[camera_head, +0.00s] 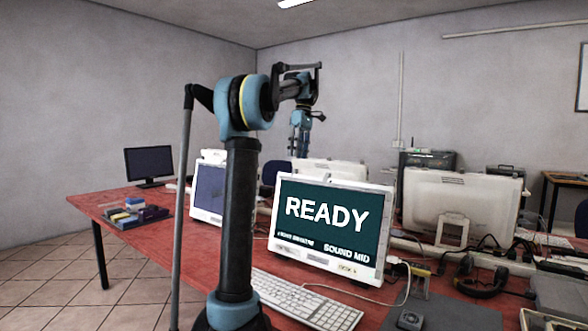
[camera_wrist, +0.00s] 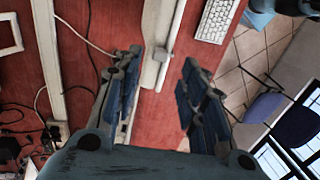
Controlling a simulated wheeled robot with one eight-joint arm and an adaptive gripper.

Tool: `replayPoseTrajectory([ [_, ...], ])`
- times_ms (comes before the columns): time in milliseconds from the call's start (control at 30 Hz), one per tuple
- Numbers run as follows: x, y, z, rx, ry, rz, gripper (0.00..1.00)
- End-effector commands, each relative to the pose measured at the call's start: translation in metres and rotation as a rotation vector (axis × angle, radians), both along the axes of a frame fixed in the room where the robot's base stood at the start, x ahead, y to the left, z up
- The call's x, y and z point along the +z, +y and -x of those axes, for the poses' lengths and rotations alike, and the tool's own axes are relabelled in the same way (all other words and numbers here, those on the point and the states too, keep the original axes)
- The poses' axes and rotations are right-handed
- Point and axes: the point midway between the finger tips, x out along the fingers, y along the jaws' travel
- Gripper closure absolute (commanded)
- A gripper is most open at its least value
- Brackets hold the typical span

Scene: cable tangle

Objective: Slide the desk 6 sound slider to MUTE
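A white monitor (camera_head: 331,228) on the red desk shows READY and SOUND MID on a green screen. Small labels and light strips run along its lower bezel; one may be the desk 6 sound slider, but I cannot make it out. My gripper (camera_head: 302,145) hangs high above the back of the desk, behind and above the monitor in the picture. In the wrist view my gripper (camera_wrist: 160,95) is open and empty, its two blue-padded fingers well apart.
A white keyboard (camera_head: 306,301) lies before the monitor. A second monitor (camera_head: 209,193) stands left; a large white monitor back (camera_head: 459,206) stands right. Cables and headphones (camera_head: 480,277) clutter the right side. Coloured blocks (camera_head: 134,213) lie on the left end of the red desk (camera_head: 92,201).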

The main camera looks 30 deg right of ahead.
Motion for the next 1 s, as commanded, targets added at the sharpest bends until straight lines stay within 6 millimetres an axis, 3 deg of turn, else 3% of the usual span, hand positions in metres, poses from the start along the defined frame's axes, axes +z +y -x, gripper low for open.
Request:
replayPoseTrajectory([
  [200, -0.033, 0.007, 0.003, 0.000, 0.000, 0.000, 0.62],
  [400, -0.052, 0.010, 0.004, 0.000, 0.000, 0.000, 0.62],
  [800, -0.058, 0.012, 0.005, 0.000, 0.000, 0.000, 0.62],
  [1000, -0.058, 0.012, 0.005, 0.000, 0.000, 0.000, 1.00],
])
